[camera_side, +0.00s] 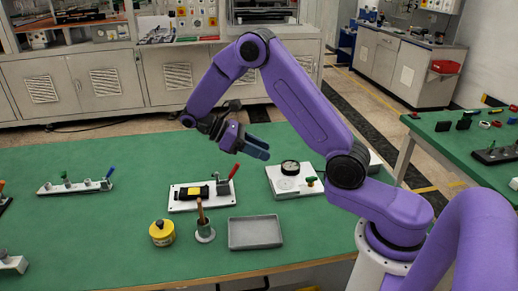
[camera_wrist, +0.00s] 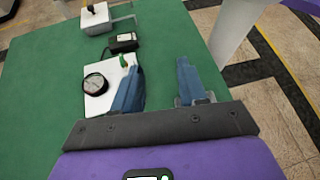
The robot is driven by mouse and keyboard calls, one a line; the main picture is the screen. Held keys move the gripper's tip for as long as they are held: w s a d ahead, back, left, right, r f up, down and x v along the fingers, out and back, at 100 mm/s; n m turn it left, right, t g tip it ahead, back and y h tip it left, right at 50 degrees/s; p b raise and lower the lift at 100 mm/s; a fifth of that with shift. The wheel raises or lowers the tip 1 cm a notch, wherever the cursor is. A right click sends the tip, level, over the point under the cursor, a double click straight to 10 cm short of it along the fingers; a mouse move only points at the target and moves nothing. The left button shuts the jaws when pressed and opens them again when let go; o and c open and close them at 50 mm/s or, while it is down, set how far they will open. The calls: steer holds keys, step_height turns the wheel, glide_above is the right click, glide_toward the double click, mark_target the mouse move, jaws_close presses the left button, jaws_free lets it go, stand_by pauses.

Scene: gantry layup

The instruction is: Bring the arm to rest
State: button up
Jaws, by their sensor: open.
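My purple arm reaches over the green table from the right in the side view. My gripper (camera_side: 256,147) hangs above the table with its blue fingers pointing right and slightly down. In the wrist view my gripper (camera_wrist: 161,82) shows two blue fingers spread apart with nothing between them. Past the fingers, the wrist view shows the green table top (camera_wrist: 45,90) and its edge, with floor to the right. The gripper touches nothing that I can see.
Below stand a white plate with a round gauge (camera_side: 290,168), a white fixture with a red-handled clamp (camera_side: 187,205), a grey tray (camera_side: 255,246), a yellow tin (camera_side: 162,240) and a brush in a holder (camera_side: 205,235). Another clamp rail (camera_side: 75,187) lies left. Bare green table surrounds them.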

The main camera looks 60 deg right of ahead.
steer(key=shift+a, duration=0.1)
steer(key=s+a+r+n+t+y, duration=0.1)
steer(key=s+a+t, duration=0.4)
steer(key=s, duration=0.6)
steer(key=s+a+r+n+t+y, duration=0.2)
steer(key=s+a+n+t+y, duration=0.2)
steer(key=s, duration=0.7)
steer(key=shift+a+t+y, duration=0.4)
steer(key=shift+t+y, duration=0.4)
steer(key=shift+y, duration=0.1)
